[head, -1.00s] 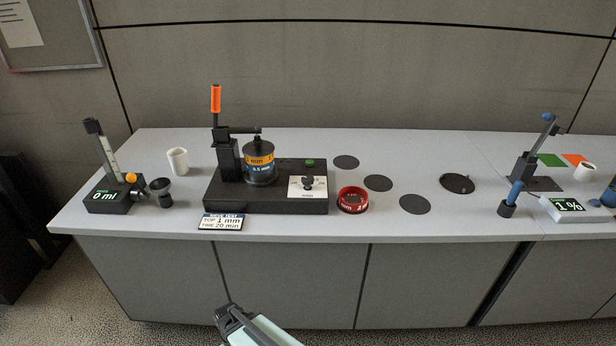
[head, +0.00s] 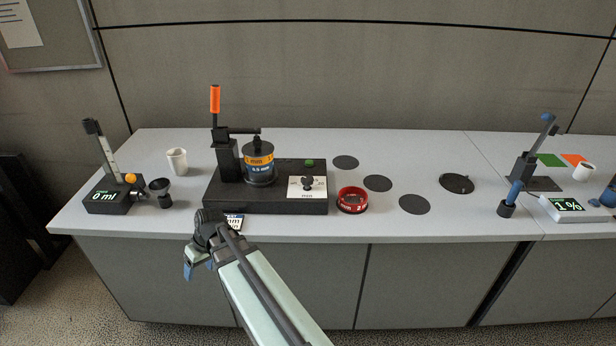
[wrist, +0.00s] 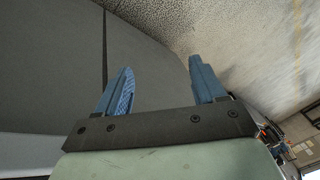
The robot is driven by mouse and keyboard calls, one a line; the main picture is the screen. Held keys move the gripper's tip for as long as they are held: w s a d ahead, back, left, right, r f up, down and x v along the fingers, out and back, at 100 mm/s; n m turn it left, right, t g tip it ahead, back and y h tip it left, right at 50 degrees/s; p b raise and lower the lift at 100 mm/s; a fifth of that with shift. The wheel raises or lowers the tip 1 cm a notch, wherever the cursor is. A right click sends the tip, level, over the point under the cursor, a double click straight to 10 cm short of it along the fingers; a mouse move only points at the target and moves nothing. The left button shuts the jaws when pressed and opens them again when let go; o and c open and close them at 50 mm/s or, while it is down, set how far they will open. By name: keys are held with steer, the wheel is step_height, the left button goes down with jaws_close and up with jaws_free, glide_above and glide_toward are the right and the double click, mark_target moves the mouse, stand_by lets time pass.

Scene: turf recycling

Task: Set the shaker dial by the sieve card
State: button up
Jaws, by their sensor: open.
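The shaker (head: 222,200) is a black box on the bench, with a white dial plate (head: 294,190) carrying a black knob (head: 308,183) on its front right. A sieve stack (head: 259,165) with orange and blue bands sits on it under a clamp with an orange-tipped lever (head: 215,100). The sieve card (head: 235,220) lies before the shaker, mostly hidden by my arm; its print was readable earlier as top 1 mm, time 20 min. My gripper (head: 197,268) hangs in front of the bench edge, below the card. In the wrist view my gripper (wrist: 160,85) is open and empty, its blue fingers apart.
A red sieve ring (head: 352,201) stands right of the shaker, near several dark discs (head: 415,204). A white cup (head: 177,161), a black cup (head: 161,193) and a 0 ml display unit (head: 108,199) are at left. A 1 % scale (head: 570,207) is at right.

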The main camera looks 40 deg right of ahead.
steer(key=w+d+r+t, duration=0.1)
steer(key=w+d+r, duration=0.1)
steer(key=r, duration=0.3)
steer(key=w+d+r+t, duration=0.1)
steer(key=w+d+r, duration=0.1)
steer(key=r, duration=0.4)
step_height(320, 180, up, 18)
steer(key=m+h, duration=0.5)
steer(key=m, duration=0.1)
glide_above(307, 178)
steer(key=s+a, duration=0.2)
steer(key=s, duration=0.4)
steer(key=x, duration=1.3)
steer(key=shift+w+a+f, duration=0.15)
steer(key=shift+w+f, duration=0.1)
steer(key=shift+f, duration=0.1)
steer(key=shift+c, duration=0.3)
steer(key=c, duration=1)
